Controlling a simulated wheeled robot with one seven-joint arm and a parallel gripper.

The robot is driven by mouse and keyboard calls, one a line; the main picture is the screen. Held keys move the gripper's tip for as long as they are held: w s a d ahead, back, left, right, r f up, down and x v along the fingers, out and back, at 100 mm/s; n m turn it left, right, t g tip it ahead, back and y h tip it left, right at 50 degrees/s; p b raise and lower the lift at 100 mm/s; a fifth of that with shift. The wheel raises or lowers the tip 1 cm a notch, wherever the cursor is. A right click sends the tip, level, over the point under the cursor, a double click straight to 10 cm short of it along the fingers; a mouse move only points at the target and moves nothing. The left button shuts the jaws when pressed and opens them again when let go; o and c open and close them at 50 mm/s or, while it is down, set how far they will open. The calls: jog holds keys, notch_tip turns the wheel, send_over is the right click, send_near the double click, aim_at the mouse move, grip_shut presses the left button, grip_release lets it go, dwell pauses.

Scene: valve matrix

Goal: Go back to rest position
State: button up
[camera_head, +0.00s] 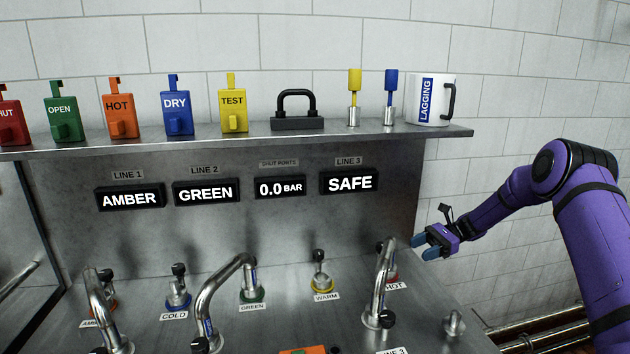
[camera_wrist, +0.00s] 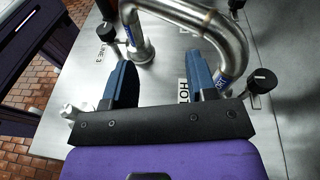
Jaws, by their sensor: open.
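My gripper (camera_head: 424,247) is at the right in the head view, at the end of my purple arm, just right of the curved steel pipe (camera_head: 383,280) by the HOT label. Its blue fingers are apart with nothing between them. In the wrist view my gripper (camera_wrist: 160,85) shows both fingers spread, with the steel pipe (camera_wrist: 215,35) arching beyond and beside them. The HOT label (camera_wrist: 183,91) on the panel shows between the fingers. A black-knobbed valve (camera_wrist: 262,80) stands to the right of the right finger. I cannot tell whether a finger touches the pipe.
A steel shelf (camera_head: 440,131) holds coloured tags, a black padlock-shaped block (camera_head: 297,112) and a white LAGGING mug (camera_head: 431,100). Displays below read AMBER, GREEN, 0.0 BAR and SAFE. Several pipes and valves stand on the counter. Rails (camera_head: 540,335) run low at right; the space above them is clear.

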jog(key=s+a+r+n+t+h, duration=0.1)
jog(key=s+a+r+n+h, duration=0.3)
jog(key=s+r, duration=0.65)
jog(key=s+a+r+n+t+h, duration=0.1)
jog(key=s+r+n+t+h, duration=0.15)
jog(key=s+r+h, duration=0.8)
jog(key=s+d+r+n+t, duration=0.2)
jog(key=s+r+n+t, duration=0.1)
jog(key=s, duration=0.9)
jog(key=s+d+r+n+t, duration=0.2)
jog(key=s+r+n+t, duration=0.1)
jog(key=s, duration=1)
notch_tip(320, 180, up, 2)
jog(key=shift+r+n, duration=0.25)
jog(key=shift+n, duration=0.2)
jog(key=shift+o, duration=0.5)
jog(key=shift+d+h, duration=0.1)
jog(key=shift+h, duration=0.15)
